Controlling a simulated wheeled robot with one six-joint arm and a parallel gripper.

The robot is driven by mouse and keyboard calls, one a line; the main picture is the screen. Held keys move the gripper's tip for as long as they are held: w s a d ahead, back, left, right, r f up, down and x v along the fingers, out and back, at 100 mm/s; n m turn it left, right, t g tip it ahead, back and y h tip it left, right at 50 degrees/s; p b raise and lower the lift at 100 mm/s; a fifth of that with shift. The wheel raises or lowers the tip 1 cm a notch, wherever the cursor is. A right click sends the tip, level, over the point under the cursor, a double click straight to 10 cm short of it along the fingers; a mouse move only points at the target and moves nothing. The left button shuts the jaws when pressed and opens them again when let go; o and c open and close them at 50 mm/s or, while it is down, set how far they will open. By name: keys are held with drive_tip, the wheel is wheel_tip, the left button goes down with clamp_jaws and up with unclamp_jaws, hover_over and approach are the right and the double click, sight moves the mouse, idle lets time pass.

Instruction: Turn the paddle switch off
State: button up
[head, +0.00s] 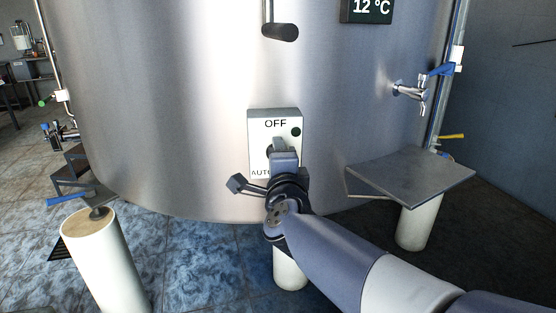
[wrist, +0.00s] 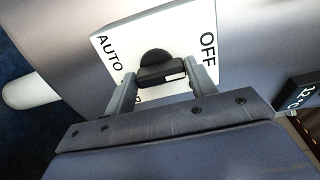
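The switch box (head: 260,128) is a pale plate on the steel tank, reading OFF at the top and AUTO at the lower left. The wrist view shows the plate (wrist: 185,35) rotated, with OFF at right and AUTO at left. The paddle (wrist: 162,73) is a dark bar with a white mark near its right end, in front of a dark round hub (wrist: 155,57). My gripper (wrist: 161,69) is at the switch, one finger at each end of the paddle. Whether the fingers press on it cannot be told. In the head view my gripper (head: 279,147) hides the paddle and lower plate.
The steel tank (head: 180,110) fills the background. A display (head: 367,9) reads 12 °C. A tap (head: 412,92) and a grey shelf (head: 410,178) are at right. A white post (head: 103,255) stands at left. A dark green round spot (head: 296,132) is on the box.

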drive_tip(key=o, duration=0.4)
drive_tip(key=s+d+p, duration=0.1)
drive_tip(key=s+p, duration=0.2)
drive_tip(key=s, duration=0.7)
drive_tip(key=shift+s+p, duration=0.35)
drive_tip(key=shift+d, duration=0.1)
drive_tip(key=w+a+b, duration=0.1)
drive_tip(key=w+b, duration=0.2)
drive_tip(key=w, duration=0.7)
drive_tip(key=shift+w, duration=0.4)
